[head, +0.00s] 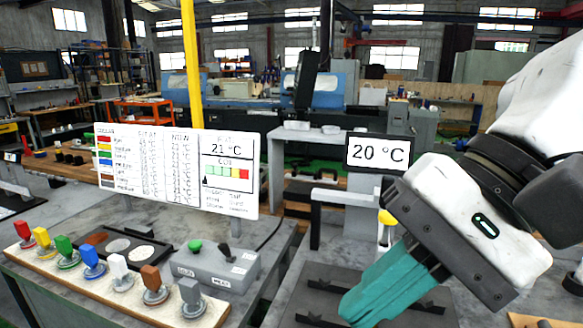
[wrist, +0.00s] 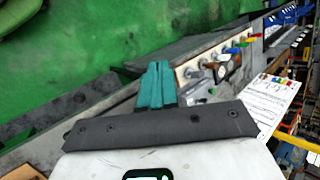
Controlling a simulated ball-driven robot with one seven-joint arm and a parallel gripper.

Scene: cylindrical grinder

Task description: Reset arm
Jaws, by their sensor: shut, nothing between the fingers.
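My gripper (head: 372,298) has teal fingers and a white and dark grey body. It is at the lower right of the head view, pointing down and to the left. The fingers are together with nothing between them. In the wrist view the teal fingers (wrist: 158,68) also show side by side at the centre. A dark plate (head: 310,290) on the grey bench lies behind and to the left of the fingertips. I cannot tell the exact height of the fingertips above the bench.
Several coloured knobs (head: 91,260) stand in a row on a board at the left. A grey control box (head: 213,266) with a green button sits beside them. A white chart board (head: 178,168) and a 20 °C display (head: 379,153) stand behind. Green floor (wrist: 90,45) shows in the wrist view.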

